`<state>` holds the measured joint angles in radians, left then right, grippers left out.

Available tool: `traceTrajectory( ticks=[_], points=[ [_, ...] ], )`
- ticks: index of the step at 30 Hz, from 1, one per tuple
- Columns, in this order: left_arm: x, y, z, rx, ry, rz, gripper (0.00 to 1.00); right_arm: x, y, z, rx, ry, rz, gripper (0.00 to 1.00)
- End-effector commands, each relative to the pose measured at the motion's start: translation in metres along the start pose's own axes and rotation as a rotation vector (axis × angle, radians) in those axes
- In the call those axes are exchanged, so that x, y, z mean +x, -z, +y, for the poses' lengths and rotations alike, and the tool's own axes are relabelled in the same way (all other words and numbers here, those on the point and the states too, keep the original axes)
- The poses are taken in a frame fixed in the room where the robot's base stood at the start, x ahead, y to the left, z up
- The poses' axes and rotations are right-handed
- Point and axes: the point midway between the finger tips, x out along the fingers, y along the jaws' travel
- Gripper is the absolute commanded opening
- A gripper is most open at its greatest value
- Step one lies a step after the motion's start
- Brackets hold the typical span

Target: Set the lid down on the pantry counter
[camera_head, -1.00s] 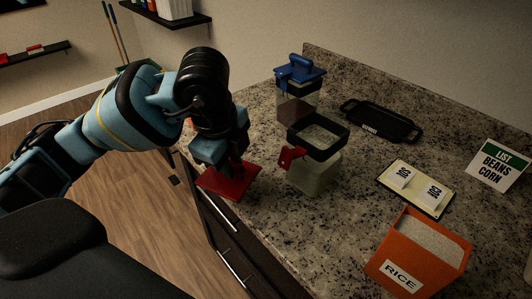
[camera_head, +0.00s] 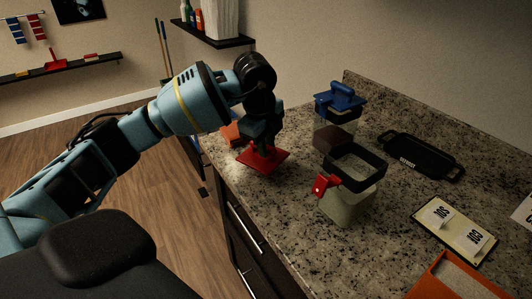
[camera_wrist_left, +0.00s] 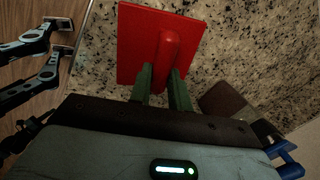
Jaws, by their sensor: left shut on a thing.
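The red square lid (camera_head: 263,159) with a raised red grip is over the left edge area of the speckled pantry counter (camera_head: 290,215). My left gripper (camera_head: 262,143) is shut on the lid's grip from above; the green fingers (camera_wrist_left: 162,88) show on both sides of it in the left wrist view, where the lid (camera_wrist_left: 138,45) looks broad and flat. I cannot tell whether the lid touches the counter. The clear container (camera_head: 348,207) with a black rim and red latch stands to the right of the lid. My right gripper is not in view.
A black tray (camera_head: 420,157), a card board (camera_head: 455,232) and an orange box (camera_head: 425,284) are farther right. An orange thing (camera_head: 232,132) shows behind the lid.

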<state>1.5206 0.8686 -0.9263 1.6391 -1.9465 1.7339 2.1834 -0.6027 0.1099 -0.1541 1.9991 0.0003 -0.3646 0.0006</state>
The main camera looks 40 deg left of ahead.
Motion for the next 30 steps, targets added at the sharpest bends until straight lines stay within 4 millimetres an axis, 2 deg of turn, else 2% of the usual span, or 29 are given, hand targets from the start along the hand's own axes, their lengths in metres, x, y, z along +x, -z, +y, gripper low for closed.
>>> traceTrajectory(
  ticks=[6, 13, 25, 26, 30],
  points=[
    [0.002, -0.006, -0.008, -0.002, 0.000, 0.000, 0.00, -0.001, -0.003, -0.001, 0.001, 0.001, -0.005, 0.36],
    [0.034, -0.005, 0.000, 0.000, 0.000, -0.001, 0.00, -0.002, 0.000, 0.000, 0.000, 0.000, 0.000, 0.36],
    [0.039, -0.005, 0.001, 0.000, 0.001, 0.000, 0.00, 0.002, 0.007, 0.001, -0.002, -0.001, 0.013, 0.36],
    [0.040, -0.005, 0.001, 0.000, 0.001, 0.000, 0.20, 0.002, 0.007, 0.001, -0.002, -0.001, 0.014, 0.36],
    [0.039, -0.005, 0.001, 0.000, 0.001, 0.000, 0.39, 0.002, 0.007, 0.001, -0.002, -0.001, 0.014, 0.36]
  ],
)
